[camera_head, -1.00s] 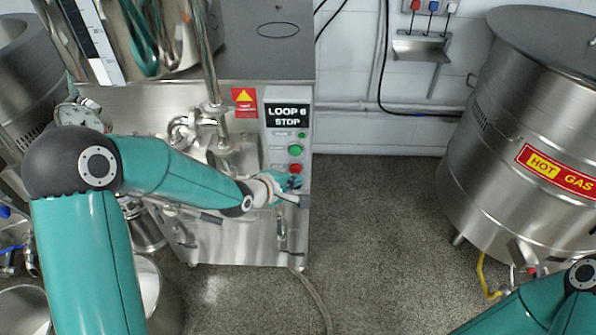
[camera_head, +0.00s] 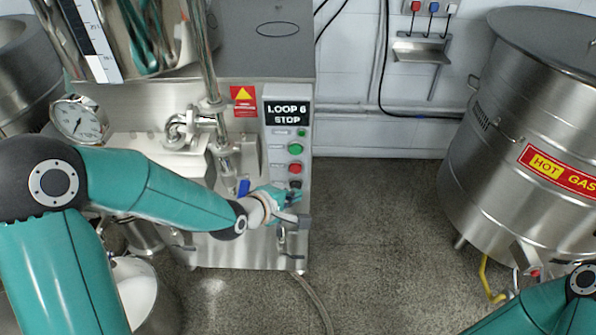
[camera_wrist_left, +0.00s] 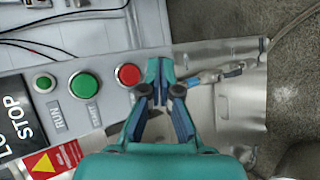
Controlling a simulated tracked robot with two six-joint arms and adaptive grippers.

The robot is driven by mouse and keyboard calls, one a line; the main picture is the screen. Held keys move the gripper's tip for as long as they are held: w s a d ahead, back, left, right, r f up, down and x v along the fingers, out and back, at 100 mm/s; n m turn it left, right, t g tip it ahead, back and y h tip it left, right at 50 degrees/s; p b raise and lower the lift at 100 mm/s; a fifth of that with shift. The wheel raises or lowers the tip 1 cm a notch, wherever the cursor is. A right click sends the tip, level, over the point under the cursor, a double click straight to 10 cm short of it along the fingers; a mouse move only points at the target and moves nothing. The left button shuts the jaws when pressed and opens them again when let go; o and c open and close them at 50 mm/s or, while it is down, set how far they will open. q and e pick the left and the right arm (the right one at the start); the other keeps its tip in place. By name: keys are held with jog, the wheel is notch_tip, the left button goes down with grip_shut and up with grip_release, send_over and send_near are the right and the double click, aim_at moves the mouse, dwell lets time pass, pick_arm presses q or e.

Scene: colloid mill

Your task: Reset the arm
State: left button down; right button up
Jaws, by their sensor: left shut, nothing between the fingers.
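My left arm comes in from the left in the head view. Its gripper (camera_head: 302,218) is shut and empty, just below the control panel of the steel mill (camera_head: 215,245).
A steel vessel with a HOT GAS label (camera_head: 557,170) stands at the right. A pressure gauge (camera_head: 79,121) and pipework are on the mill's left.

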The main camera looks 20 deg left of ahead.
dwell(0.6)
pick_arm(q)
jog(key=s+d+f+m+g+p, duration=0.2)
jog(key=s+f+m+g+p, duration=0.2)
jog(key=s+f+m, duration=0.3)
jog(key=s+d+f+m+g+p, duration=0.2)
jog(key=s+f+m+g+p, duration=0.2)
jog(key=s+f, duration=0.6)
jog(key=s+m+g, duration=0.2)
jog(key=s, duration=0.5)
jog(key=shift+s+d+f+m, duration=0.2)
jog(key=shift+d+f+m, duration=0.1)
jog(key=shift+f+m, duration=0.1)
